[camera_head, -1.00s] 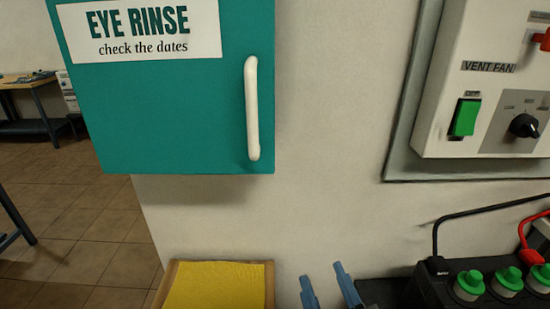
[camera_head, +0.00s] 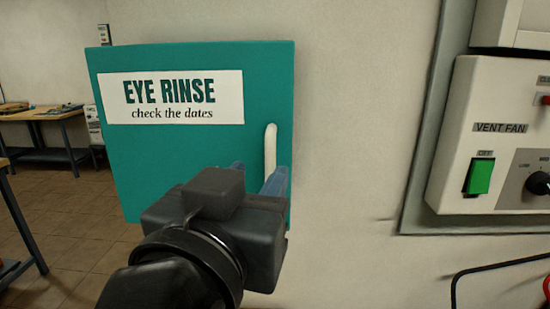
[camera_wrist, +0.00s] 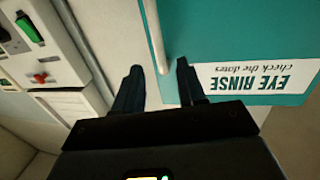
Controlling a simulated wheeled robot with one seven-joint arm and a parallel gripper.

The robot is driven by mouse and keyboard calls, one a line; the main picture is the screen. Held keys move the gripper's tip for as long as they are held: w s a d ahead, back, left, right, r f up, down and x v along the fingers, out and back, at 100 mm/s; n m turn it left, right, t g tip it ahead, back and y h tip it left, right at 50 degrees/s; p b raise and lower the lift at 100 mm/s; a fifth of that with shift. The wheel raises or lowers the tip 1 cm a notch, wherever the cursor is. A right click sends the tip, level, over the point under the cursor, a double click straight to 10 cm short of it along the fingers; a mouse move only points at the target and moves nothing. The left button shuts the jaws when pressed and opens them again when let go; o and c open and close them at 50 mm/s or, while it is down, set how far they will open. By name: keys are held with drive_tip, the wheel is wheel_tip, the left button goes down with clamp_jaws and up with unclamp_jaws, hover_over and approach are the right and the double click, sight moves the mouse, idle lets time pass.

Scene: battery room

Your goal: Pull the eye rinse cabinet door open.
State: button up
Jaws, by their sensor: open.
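The teal eye rinse cabinet (camera_head: 160,160) hangs on the wall, and its door looks shut. A white label reads "EYE RINSE check the dates". The white vertical bar handle (camera_head: 270,148) is near the door's right edge; its lower part is hidden behind my gripper. My gripper (camera_head: 257,178) is in front of the lower handle, with blue fingers spread. In the wrist view the fingers of my gripper (camera_wrist: 158,80) are open, with the handle (camera_wrist: 154,35) running down between them. The cabinet door (camera_wrist: 225,30) fills the upper right there. I cannot tell whether a finger touches the handle.
A vent fan control box (camera_head: 495,140) with a green switch is on the wall to the right, with bare wall between it and the cabinet. A workbench (camera_head: 45,120) stands at the far left. A black cable (camera_head: 490,268) shows at lower right.

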sight(268, 162)
drive_tip(key=shift+p+x, duration=0.5)
drive_tip(key=shift+x, duration=1.95)
clamp_jaws()
